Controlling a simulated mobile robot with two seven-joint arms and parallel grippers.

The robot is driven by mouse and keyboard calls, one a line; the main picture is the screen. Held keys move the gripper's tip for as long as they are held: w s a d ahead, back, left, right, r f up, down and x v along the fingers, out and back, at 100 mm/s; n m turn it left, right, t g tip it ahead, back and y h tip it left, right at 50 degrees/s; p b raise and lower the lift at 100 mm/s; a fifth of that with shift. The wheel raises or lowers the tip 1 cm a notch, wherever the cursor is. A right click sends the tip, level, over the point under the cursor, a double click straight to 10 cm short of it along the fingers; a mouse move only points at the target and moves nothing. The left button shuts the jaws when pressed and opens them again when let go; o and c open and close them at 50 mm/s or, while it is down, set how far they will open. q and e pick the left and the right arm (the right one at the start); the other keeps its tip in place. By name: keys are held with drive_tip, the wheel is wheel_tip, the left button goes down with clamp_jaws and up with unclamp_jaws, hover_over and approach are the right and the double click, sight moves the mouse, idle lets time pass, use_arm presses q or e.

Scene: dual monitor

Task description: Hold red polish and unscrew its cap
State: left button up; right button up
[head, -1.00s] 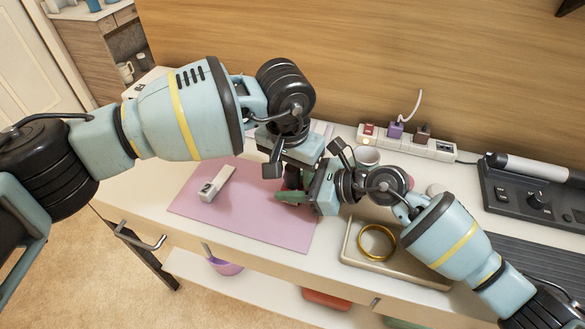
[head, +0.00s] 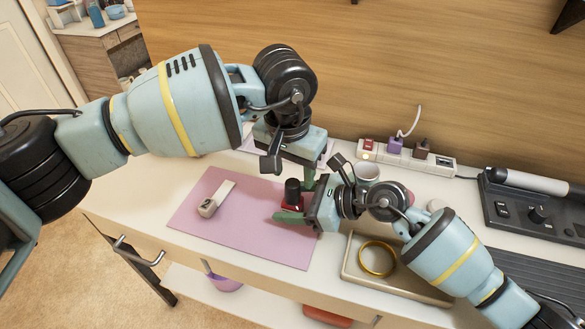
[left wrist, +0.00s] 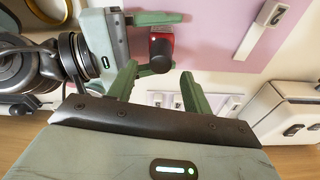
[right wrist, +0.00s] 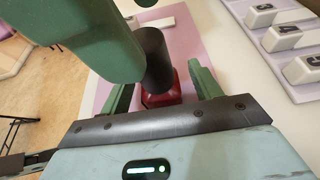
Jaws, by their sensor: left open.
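The red polish (head: 290,203) stands upright near the mat's right edge, its tall black cap (head: 292,187) on top. My right gripper (head: 296,204) reaches in from the right, low around the red body. In the right wrist view the red body (right wrist: 163,94) lies between its two green fingers, with small gaps beside it. My left gripper (head: 290,168) is above and behind the bottle, its fingers mostly hidden in the head view. In the left wrist view its fingers (left wrist: 158,82) are spread and empty, near the dark cap (left wrist: 161,62).
A white block (head: 214,199) lies on the pink mat (head: 240,230). A tray (head: 403,284) with a gold ring (head: 377,258) is at the front right. A power strip (head: 432,162), a cup (head: 368,172) and a grey console (head: 540,205) stand behind and to the right.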

sight(301, 202)
drive_tip(key=shift+v, duration=3.95)
drive_tip(key=shift+c, duration=0.3)
